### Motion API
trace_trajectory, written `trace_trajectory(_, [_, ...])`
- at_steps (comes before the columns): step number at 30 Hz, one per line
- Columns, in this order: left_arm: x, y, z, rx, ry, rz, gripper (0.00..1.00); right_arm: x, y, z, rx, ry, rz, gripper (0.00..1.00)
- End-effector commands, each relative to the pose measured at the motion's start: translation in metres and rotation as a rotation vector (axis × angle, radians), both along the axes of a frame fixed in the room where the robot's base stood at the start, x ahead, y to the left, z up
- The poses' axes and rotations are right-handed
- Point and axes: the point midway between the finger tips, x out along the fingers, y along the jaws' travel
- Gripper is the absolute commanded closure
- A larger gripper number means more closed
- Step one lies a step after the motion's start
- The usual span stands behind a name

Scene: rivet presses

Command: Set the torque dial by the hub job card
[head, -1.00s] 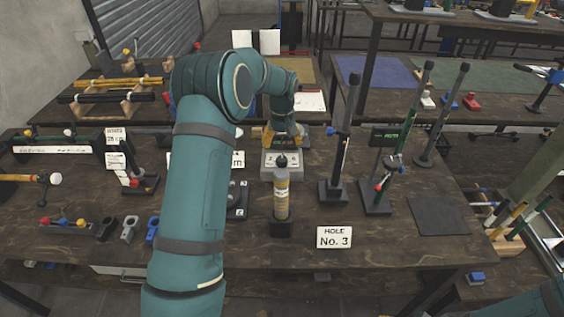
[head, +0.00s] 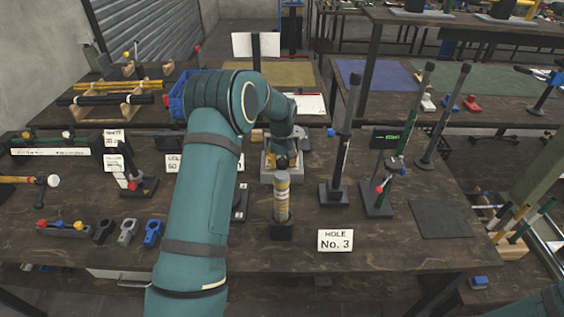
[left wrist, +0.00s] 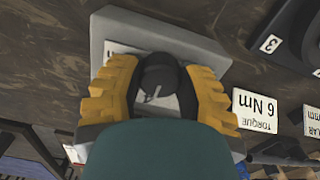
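The torque dial is a dark round knob with a pale mark (left wrist: 158,80) on a grey box (left wrist: 112,25). The box also shows in the head view (head: 268,176), partly behind a yellow cylinder. My left gripper (head: 283,160) is over the box. In the left wrist view its yellow-and-black fingers (left wrist: 160,85) stand either side of the knob, with no clear gap, and look shut on it. A plate on the box is mostly hidden. A card reading "TORQUE 6 Nm" (left wrist: 257,111) lies beside the box. My right gripper is not in view.
The yellow cylinder (head: 282,198) stands in a dark base in front of the box. A "HOLE No. 3" card (head: 335,240) is at the front. Upright tools (head: 338,150) stand to the right. Small clamps (head: 128,232) are at left. A dark mat (head: 440,218) lies bare at right.

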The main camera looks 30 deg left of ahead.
Motion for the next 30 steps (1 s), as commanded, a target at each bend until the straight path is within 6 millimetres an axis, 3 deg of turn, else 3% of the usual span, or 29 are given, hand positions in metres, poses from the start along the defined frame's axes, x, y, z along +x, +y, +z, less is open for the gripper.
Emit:
trace_trajectory(2, [0.0,0.0,0.0,0.0,0.0,0.0,0.99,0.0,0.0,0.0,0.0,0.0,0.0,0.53])
trace_trajectory(14, [0.0,0.0,0.001,0.0,0.0,-0.059,1.0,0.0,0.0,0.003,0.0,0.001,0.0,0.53])
trace_trajectory(30, [0.0,0.0,0.001,0.0,0.0,-0.499,1.0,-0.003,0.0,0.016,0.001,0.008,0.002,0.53])
